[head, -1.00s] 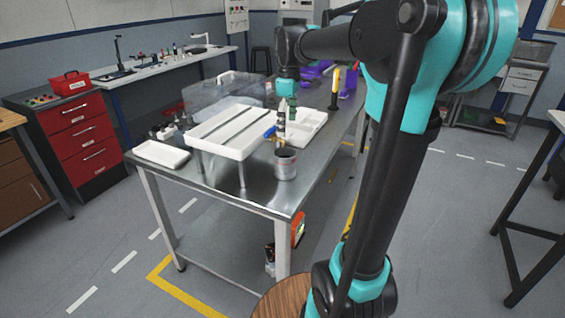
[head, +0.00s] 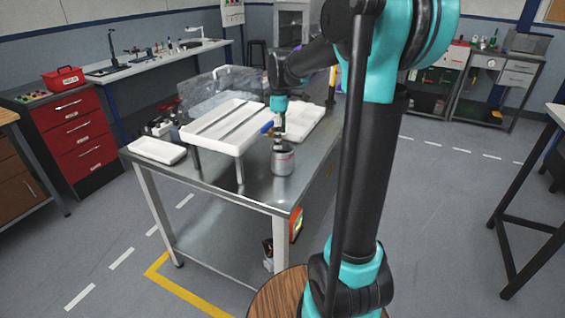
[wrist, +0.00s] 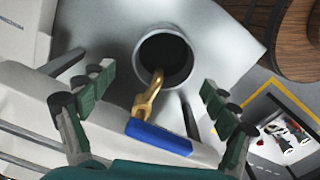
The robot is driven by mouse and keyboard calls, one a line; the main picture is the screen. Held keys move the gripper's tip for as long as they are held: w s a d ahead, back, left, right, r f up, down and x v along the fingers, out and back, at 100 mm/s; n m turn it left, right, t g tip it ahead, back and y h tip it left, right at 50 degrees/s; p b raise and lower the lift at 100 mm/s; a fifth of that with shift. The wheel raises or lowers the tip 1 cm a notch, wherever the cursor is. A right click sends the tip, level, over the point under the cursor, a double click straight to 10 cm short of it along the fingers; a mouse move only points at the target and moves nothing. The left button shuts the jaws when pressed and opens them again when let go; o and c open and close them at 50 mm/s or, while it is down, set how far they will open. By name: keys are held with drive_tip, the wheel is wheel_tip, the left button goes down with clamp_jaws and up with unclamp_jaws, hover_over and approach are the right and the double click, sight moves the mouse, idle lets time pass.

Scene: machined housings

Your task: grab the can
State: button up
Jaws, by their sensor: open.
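The can (head: 283,163) is a grey open-topped cylinder standing upright near the front corner of the steel table (head: 255,191). In the wrist view I look down into its dark mouth, and its light rim (wrist: 140,50) lies beyond my fingertips. My gripper (head: 279,141) points down just above the can, partly blurred into it in the head view. In the wrist view my gripper (wrist: 158,80) has its green-padded fingers spread wide, with nothing clamped between them.
A brass-coloured hooked tool (wrist: 147,98) with a blue handle (wrist: 158,137) appears between my fingers and overlaps the can's near rim in the wrist view. A raised white tray (head: 235,144) stands left of the can. A smaller white tray (head: 157,150) lies farther left.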

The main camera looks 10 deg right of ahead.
sight(282, 150)
drive_tip(key=shift+s+d+f, duration=0.1)
drive_tip(key=shift+s+f, duration=0.05)
drive_tip(key=shift+f, duration=1.25)
drive_tip(key=shift+s+d+f, duration=0.1)
drive_tip(key=shift+f, duration=1.25)
drive_tip(key=c, duration=1.3)
drive_tip(key=shift+r, duration=0.1)
